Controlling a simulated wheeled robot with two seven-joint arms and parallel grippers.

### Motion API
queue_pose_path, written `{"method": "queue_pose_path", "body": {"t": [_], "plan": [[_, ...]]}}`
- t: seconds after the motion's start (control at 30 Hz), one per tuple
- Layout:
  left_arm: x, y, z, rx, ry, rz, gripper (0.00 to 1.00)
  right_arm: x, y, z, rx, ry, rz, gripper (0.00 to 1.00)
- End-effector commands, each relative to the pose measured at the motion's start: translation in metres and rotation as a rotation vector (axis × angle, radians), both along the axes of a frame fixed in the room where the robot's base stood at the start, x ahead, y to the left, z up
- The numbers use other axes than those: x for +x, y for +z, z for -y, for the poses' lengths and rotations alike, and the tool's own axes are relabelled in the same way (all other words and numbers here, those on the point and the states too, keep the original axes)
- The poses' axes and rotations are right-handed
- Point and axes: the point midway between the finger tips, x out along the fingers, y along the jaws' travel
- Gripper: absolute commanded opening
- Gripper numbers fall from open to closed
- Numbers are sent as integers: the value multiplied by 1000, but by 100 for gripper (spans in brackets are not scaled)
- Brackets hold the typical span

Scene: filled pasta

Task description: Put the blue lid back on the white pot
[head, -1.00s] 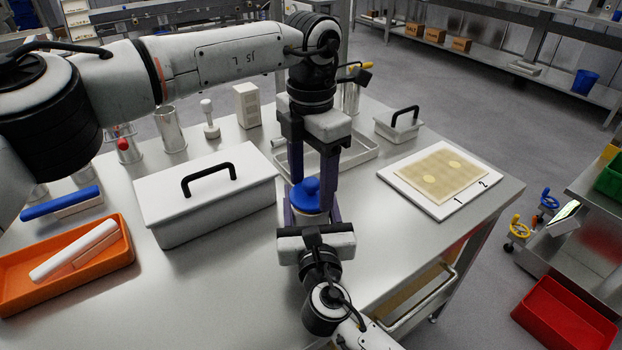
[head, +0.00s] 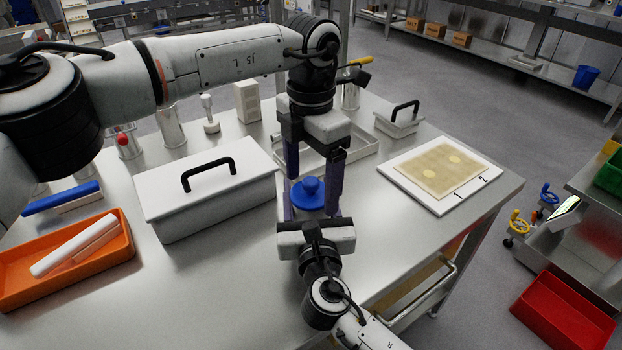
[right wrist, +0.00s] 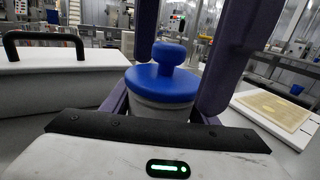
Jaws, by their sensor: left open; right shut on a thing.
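The blue lid (head: 308,193), with a round knob, lies on top of the white pot. In the right wrist view the lid (right wrist: 161,82) covers the mouth of the pot (right wrist: 161,109) and looks about level. The pot is mostly hidden in the head view. My left gripper (head: 311,193) points down with its purple fingers apart, one on each side of the lid, not gripping it. My right gripper (right wrist: 161,106) is low at the near side, shut on the pot; its fingertips are largely hidden.
A large white box with a black handle (head: 208,190) stands just left of the pot. A pale tray (head: 364,150) lies behind it. A white board with a yellow sheet (head: 440,205) lies to the right. An orange tray (head: 120,262) is at far left. The front table is clear.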

Motion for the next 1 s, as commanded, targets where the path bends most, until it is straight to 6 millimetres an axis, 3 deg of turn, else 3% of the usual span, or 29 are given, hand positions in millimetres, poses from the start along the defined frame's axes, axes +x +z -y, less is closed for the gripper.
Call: {"method": "queue_pose_path", "body": {"t": [0.17, 0.6, 0.77, 1.0], "plan": [[1, 20, 1, -1, 1, 3, 81, 0, 0, 0, -1, 0, -1, 13], [1, 105, 1, 0, 1, 3, 81, 0, 0, 0, -1, 0, -1, 13], [0, 118, 1, 0, 0, 1, 81, 0, 0, 0, -1, 0, -1, 13], [0, 120, 0, -1, 0, 1, 81, 0, 0, 0, -1, 0, -1, 13]]}}
